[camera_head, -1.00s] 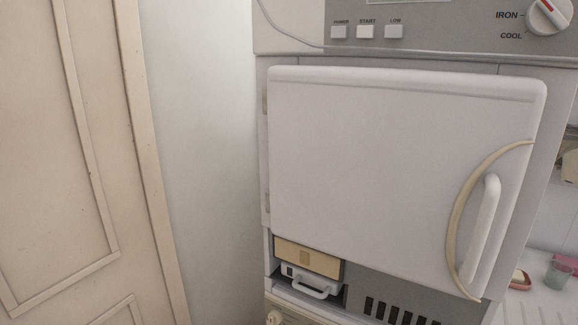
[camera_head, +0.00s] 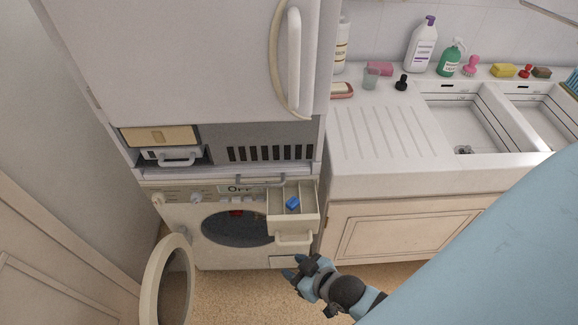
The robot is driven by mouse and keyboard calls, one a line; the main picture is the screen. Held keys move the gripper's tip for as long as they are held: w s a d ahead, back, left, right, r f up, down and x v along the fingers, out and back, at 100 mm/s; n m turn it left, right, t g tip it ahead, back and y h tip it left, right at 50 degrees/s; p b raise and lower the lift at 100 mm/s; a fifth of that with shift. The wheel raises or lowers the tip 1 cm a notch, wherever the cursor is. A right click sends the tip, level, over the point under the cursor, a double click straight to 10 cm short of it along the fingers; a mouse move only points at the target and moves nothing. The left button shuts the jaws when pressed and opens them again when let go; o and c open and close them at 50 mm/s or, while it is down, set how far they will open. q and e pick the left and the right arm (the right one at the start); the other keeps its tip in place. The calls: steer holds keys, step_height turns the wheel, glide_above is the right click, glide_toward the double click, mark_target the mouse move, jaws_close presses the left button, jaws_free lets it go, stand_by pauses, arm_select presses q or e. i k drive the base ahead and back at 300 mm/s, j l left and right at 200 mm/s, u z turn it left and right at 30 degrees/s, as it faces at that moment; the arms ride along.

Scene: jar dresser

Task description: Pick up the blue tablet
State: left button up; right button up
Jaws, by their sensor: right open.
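The blue tablet (camera_head: 293,203) is a small blue block. It lies in a compartment of the pulled-out detergent drawer (camera_head: 293,226) at the washing machine's upper right. My right gripper (camera_head: 294,267) is open and empty. In the picture it shows just below the drawer's handle, apart from the tablet. My left gripper is not in view.
The washing machine (camera_head: 208,254) has its round door (camera_head: 165,283) swung open at left. A sink counter (camera_head: 385,178) with bottles is at right. My blue arm fills the lower right. Floor shows in front.

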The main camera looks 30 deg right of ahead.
mark_target(291, 204)
steer(key=z, duration=1.05)
